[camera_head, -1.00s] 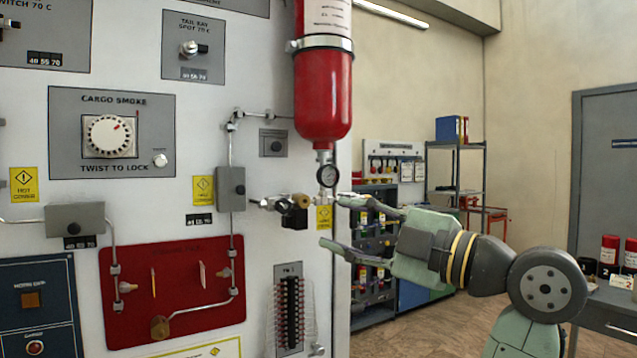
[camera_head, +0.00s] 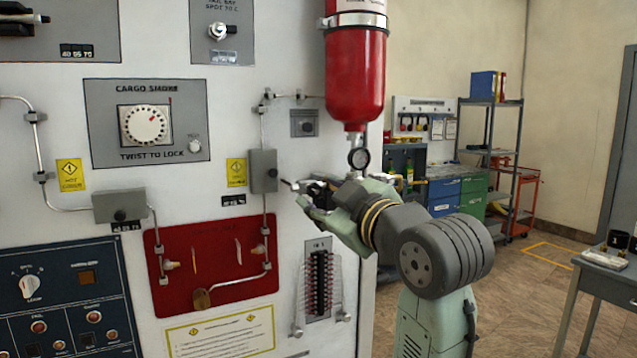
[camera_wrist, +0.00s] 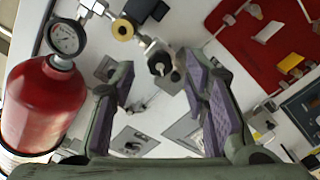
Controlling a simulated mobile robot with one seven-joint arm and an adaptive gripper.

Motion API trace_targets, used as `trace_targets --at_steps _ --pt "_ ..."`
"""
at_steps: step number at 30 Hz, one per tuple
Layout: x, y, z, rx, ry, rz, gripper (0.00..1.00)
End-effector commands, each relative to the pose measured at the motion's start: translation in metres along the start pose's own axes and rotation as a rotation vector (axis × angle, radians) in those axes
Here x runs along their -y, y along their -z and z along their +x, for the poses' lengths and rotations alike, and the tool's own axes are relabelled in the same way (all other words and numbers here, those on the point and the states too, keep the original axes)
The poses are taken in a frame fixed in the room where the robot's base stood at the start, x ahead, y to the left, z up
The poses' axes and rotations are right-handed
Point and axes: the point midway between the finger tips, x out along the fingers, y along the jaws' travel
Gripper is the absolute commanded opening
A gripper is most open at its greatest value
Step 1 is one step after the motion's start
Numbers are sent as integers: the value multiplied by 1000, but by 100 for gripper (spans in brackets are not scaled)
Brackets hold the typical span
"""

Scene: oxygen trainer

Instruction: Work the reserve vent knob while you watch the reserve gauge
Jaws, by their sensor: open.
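The red bottle (camera_head: 355,80) hangs at the panel's right edge, with a small round gauge (camera_head: 358,158) below its neck. The wrist view shows the gauge's white dial (camera_wrist: 66,39) beside the red bottle (camera_wrist: 38,105). A dark round knob (camera_wrist: 160,63) on the metal fitting lies between my finger pads, and a brass round part (camera_wrist: 122,30) sits further along it. No label is readable on either, so I cannot tell for sure which is the vent knob. My gripper (camera_head: 308,192) is open at this fitting and hides most of it in the head view. Contact is not clear.
A grey box (camera_head: 263,171) with a pipe stands just left of my fingertips. A red plate (camera_head: 215,265) and a black terminal strip (camera_head: 319,280) lie below. A grey table (camera_head: 600,262) stands far right; the floor between is open.

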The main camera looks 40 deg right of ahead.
Motion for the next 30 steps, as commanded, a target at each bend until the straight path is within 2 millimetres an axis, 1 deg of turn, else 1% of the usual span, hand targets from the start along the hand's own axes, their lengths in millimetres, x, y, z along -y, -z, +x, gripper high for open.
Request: trace_targets --at_steps 1,3,6,10,17,30 --pt "-1 2 8 -1 3 2 42" --pt "-1 1 17 0 3 2 42" --pt "0 1 25 -1 2 0 42" --pt "0 0 28 -1 1 -1 42" --pt "0 0 29 -1 1 -1 41" --pt "0 0 28 -1 1 -1 12"
